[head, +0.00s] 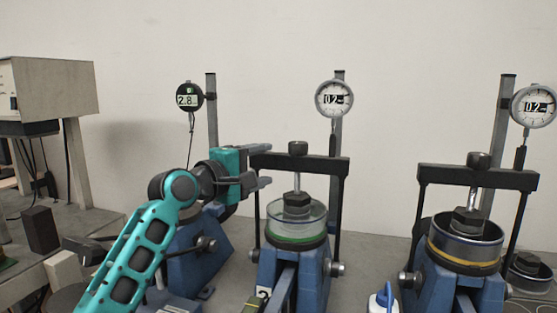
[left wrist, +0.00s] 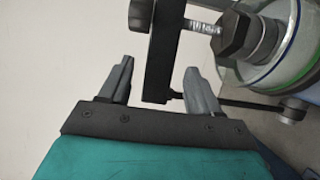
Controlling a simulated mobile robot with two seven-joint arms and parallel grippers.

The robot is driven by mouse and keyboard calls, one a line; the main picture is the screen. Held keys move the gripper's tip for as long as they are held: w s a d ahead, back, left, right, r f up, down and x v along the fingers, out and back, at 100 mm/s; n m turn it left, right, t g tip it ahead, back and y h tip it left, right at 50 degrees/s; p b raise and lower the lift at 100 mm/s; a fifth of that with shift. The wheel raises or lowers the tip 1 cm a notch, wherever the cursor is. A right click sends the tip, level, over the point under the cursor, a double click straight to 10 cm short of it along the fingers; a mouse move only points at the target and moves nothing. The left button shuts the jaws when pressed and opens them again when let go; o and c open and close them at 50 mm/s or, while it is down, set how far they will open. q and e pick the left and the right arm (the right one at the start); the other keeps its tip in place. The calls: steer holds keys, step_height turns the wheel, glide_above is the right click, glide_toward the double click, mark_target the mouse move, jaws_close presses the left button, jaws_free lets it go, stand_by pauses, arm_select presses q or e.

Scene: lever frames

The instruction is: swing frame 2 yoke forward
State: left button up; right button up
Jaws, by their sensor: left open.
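Frame 2 is the middle blue lever frame (head: 312,277), with a numbered tag low on its front. Its black yoke (head: 318,164) stands upright, with the crossbar over a clear cell (head: 310,224) with a green ring. The yoke's bar also shows in the left wrist view (left wrist: 163,55). My left gripper (head: 266,165) is open at the left end of the crossbar. In the left wrist view, the bar lies between the spread fingers of the gripper (left wrist: 159,68), with a gap on both sides. My right gripper is not in view.
Another lever frame (head: 435,285) with a yellow-ringed cell stands at right. A third blue frame (head: 205,262) is at left, partly behind my arm. Dial gauges hang on posts above.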

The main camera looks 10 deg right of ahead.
mark_target(271, 162)
arm_select(q)
steer(key=shift+x, duration=2.95)
jaws_close()
